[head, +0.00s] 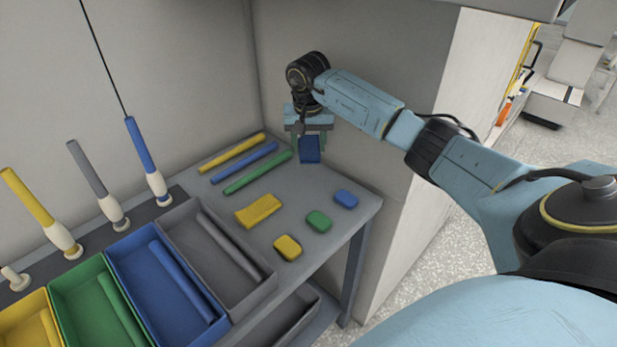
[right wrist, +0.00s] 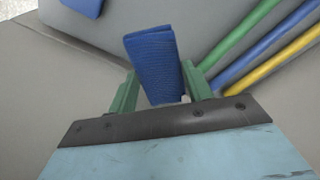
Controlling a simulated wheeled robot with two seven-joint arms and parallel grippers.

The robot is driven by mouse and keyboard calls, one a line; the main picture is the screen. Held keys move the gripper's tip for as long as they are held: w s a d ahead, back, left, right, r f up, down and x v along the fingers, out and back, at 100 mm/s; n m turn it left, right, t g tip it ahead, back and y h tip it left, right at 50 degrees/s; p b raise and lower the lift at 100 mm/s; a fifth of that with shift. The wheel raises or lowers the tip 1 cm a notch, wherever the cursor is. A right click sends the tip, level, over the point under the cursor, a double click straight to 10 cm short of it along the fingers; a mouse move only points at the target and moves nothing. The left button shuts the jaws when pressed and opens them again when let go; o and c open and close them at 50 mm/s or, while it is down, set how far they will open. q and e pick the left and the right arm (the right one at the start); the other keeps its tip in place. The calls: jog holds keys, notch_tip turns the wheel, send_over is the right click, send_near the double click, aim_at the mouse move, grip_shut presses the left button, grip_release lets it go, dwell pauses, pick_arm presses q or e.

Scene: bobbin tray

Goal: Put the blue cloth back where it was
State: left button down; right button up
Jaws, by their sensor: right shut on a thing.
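The blue cloth (head: 310,153) hangs from my right gripper (head: 308,138) above the back right part of the grey table (head: 338,230), near the wall panel. In the right wrist view the cloth (right wrist: 155,60) sits between the green fingers of my right gripper (right wrist: 160,82), which is shut on it. The cloth looks like a folded, ribbed strip that sticks out past the fingertips. A yellow cloth (head: 258,210) lies flat on the table, nearer the front left. My left gripper is not in view.
Yellow (head: 232,153), blue (head: 244,163) and green (head: 258,172) rods lie left of the gripper. Yellow (head: 287,247), green (head: 319,221) and blue (head: 346,198) small blocks line the right edge. Grey (head: 262,285) and blue (head: 150,325) trays stand left.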

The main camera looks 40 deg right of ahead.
send_over(309, 178)
jog(key=f, duration=0.4)
jog(key=shift+s+a+f, duration=0.1)
jog(key=shift+a+f, duration=0.1)
jog(key=shift+f, duration=0.65)
notch_tip(309, 178, down, 2)
jog(key=shift+f+b, duration=0.25)
jog(key=shift+b, duration=0.2)
jog(key=shift+f, duration=0.25)
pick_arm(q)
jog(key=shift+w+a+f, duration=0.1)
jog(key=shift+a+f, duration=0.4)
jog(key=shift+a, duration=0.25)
